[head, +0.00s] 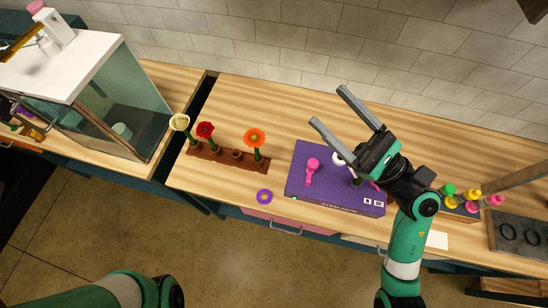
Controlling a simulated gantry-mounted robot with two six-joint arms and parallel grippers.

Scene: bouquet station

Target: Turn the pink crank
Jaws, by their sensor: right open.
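The pink crank (311,170) sits on the left part of a purple box (335,199) with printed lettering on its front edge. Its round end is toward the back and its arm runs toward the front. My right gripper (331,108) is open and empty, with its two grey fingers reaching back and left above the box and the crank to their front left. No contact with the crank shows.
A brown rack (220,156) holds cream, red and orange flowers left of the box. A purple ring (264,196) lies near the front edge. Pink and yellow pegs (472,204) and a grey tray (515,233) are at right. A glass case (125,100) stands at left.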

